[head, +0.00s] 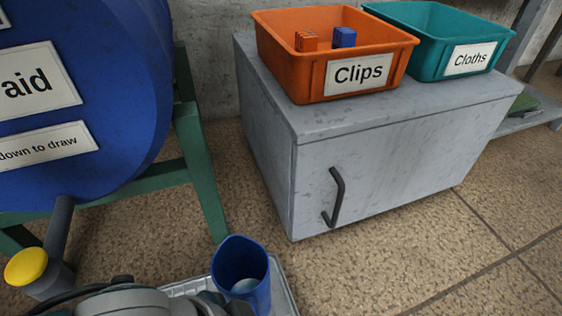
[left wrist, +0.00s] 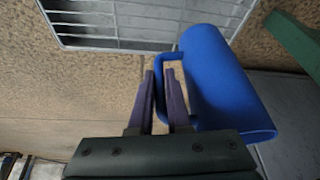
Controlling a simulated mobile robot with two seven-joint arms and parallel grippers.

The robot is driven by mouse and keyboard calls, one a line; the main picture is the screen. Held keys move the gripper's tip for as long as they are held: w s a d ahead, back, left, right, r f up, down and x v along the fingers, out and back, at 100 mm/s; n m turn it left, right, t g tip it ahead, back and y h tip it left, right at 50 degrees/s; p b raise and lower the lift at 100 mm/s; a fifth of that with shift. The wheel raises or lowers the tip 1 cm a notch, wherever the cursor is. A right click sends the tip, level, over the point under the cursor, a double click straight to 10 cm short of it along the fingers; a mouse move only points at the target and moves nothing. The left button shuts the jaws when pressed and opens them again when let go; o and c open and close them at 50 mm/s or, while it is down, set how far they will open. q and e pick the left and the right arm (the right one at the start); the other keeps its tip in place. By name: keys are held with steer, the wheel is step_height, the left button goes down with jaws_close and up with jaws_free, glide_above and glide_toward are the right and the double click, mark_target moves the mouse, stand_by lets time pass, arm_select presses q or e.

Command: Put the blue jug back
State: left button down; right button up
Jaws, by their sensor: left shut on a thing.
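The blue jug (head: 241,272) is at the bottom of the head view, its open mouth facing up toward the camera. A pale patch shows inside it; I cannot tell whether it is liquid. In the left wrist view, the jug (left wrist: 225,85) lies beside my left gripper (left wrist: 161,76), whose two fingers are shut on its handle. My left arm comes in at the bottom of the head view, with the fingers mostly hidden there. A pale wire rack or tray (head: 286,292) is below the jug in the head view. My right gripper is not in view.
A big blue drum (head: 110,90) on a green stand (head: 200,165) has a tap with a yellow end (head: 26,267). A grey cabinet (head: 390,160) carries an orange Clips bin (head: 290,75) and a teal Cloths bin (head: 430,60). Floor to the right is clear.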

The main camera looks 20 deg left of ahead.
arm_select(q)
step_height(320, 180, down, 5)
steer(key=b, duration=0.4)
steer(key=shift+r, duration=0.3)
steer(key=shift+f, duration=0.2)
steer(key=c, duration=0.9)
jaws_free()
steer(key=shift+o, duration=0.2)
steer(key=shift+r, duration=0.1)
